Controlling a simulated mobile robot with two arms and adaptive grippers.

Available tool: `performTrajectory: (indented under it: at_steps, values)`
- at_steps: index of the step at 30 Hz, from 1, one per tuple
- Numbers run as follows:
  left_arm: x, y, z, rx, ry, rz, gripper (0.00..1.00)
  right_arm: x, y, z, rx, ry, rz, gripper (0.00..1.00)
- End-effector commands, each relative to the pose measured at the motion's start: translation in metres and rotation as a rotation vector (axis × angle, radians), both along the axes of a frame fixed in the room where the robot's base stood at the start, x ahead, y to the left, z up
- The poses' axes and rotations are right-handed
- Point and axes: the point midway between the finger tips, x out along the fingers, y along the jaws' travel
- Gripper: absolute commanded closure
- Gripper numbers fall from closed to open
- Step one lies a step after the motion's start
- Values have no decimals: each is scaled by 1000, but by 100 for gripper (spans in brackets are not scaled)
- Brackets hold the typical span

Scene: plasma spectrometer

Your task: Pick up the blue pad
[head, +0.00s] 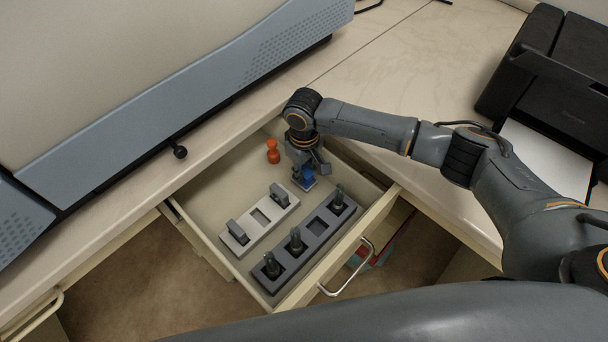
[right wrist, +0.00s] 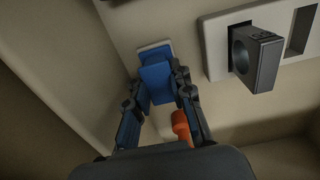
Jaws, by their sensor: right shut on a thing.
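The blue pad (head: 308,178) is in the open drawer, under my right gripper (head: 306,170). In the right wrist view the blue pad (right wrist: 157,82) sits between the two fingers of my right gripper (right wrist: 160,85), which are shut on it. A small pale piece shows at its far end. Whether the pad touches the drawer floor, I cannot tell. My left gripper is not in view.
The open drawer (head: 206,196) holds a light grey holder (head: 248,233), a dark grey holder (head: 312,243) with several dark green-topped pieces, and an orange piece (head: 273,152). The drawer walls stand close around my right gripper. A black device (head: 560,75) is on the counter at right.

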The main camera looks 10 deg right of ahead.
Motion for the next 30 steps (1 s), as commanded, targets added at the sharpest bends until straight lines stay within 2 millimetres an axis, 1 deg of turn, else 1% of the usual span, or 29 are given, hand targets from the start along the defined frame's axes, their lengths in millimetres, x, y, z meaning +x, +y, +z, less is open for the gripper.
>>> performTrajectory:
  at_steps: [5,8,15,19,21,24,30]
  values:
    - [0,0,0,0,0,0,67,1,0,7,2,-2,0,100]
    - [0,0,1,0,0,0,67,1,0,22,3,-4,0,100]
    - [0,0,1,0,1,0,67,1,0,70,2,-3,0,100]
    - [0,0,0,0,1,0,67,1,1,89,2,-2,0,100]
    - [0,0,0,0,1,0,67,1,0,96,1,-2,0,100]
    - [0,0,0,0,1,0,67,1,0,100,1,-2,-1,100]
    - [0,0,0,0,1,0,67,1,0,101,1,-1,-1,100]
